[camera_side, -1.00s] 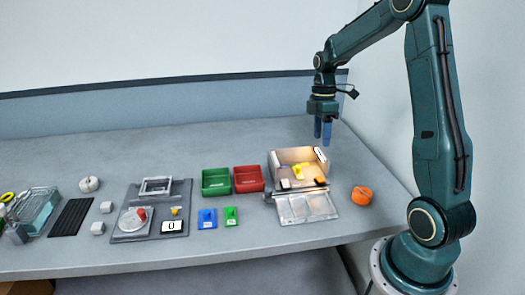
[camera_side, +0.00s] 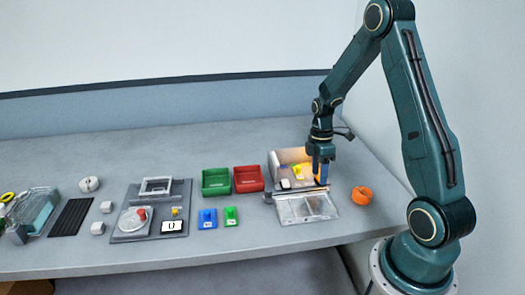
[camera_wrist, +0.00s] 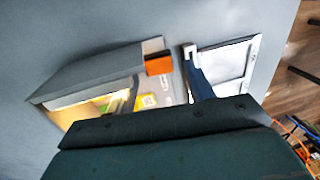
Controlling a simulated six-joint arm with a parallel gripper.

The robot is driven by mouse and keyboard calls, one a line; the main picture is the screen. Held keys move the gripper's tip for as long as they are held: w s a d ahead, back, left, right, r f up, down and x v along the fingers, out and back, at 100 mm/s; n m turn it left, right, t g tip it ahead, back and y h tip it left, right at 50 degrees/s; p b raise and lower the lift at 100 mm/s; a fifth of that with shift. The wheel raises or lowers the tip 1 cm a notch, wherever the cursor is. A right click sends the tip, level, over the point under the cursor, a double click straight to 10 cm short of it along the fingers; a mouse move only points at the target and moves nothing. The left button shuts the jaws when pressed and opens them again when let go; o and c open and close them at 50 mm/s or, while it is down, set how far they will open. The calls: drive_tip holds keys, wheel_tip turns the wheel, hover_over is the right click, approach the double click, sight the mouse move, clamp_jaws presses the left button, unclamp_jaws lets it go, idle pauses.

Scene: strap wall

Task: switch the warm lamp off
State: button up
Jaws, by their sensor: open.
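The light-coloured box (camera_side: 273,160) at the right of the bench has a warm glow inside, so the warm lamp appears lit; the lamp itself is hidden. The glow also shows in the wrist view (camera_wrist: 85,108). My gripper (camera_side: 321,180) is open and points down at the box's right front part, hiding it in the side view. In the wrist view one blue finger (camera_wrist: 201,86) is beside an orange block (camera_wrist: 158,64) at the box's edge; I cannot tell if they touch. A yellow piece (camera_side: 298,171) is in the box. No switch is clearly identifiable.
A clear, framed lid (camera_side: 305,208) lies open in front of the box. An orange round object (camera_side: 361,195) stands to its right. Green (camera_side: 216,181) and red (camera_side: 248,179) bins stand to its left. A grey board (camera_side: 150,212) with fittings lies further left.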

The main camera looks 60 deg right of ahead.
drive_tip(key=shift+f, duration=0.2)
drive_tip(key=c, duration=1)
